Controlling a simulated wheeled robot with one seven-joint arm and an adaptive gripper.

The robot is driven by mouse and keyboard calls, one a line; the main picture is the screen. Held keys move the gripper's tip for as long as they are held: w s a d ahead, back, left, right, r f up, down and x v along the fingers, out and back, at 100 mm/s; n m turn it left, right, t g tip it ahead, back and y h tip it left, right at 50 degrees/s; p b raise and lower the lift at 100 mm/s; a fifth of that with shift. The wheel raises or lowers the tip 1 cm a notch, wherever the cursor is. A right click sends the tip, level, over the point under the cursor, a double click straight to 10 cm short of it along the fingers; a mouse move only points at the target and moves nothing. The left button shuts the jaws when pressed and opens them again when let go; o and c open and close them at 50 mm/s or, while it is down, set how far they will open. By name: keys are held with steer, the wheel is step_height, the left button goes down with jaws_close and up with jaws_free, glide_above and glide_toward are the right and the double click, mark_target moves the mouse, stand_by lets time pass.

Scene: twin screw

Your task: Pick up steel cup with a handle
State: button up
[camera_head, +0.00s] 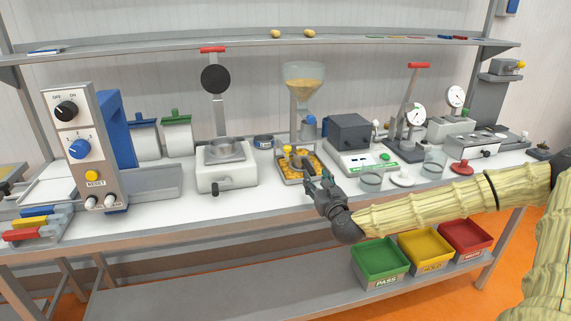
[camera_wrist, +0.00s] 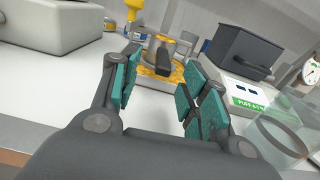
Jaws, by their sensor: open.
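The steel cup (camera_wrist: 163,43) stands in a tray of yellow grain (camera_wrist: 176,73), its dark handle (camera_wrist: 163,64) pointing towards my wrist. In the head view the cup (camera_head: 299,154) is small and partly covered by its handle and my fingers. My gripper (camera_wrist: 160,84) is open and empty, its teal-padded fingers spread to either side of the line to the handle. The cup lies beyond the fingertips; I cannot tell the exact gap. In the head view my gripper (camera_head: 316,182) is at the front side of the grain tray (camera_head: 291,179).
A grain hopper (camera_head: 303,80) stands behind the tray. A white press (camera_head: 224,168) is to its left, a scale (camera_head: 357,163) to its right. The bench front is clear on the left of my gripper.

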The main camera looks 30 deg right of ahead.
mark_target(307, 163)
steer(key=shift+w+d+f, duration=0.1)
steer(key=shift+w+d, duration=0.25)
steer(key=shift+w, duration=0.05)
steer(key=shift+p+x, duration=0.6)
steer(key=shift+x, duration=2.35)
steer(key=shift+f+p+x, duration=0.2)
steer(key=shift+p+x, duration=0.15)
steer(key=shift+x, duration=0.8)
steer(key=shift+f+p+x, duration=0.25)
steer(key=shift+p+x, duration=0.1)
steer(key=shift+x, duration=0.8)
steer(key=shift+d, duration=0.15)
jaws_close()
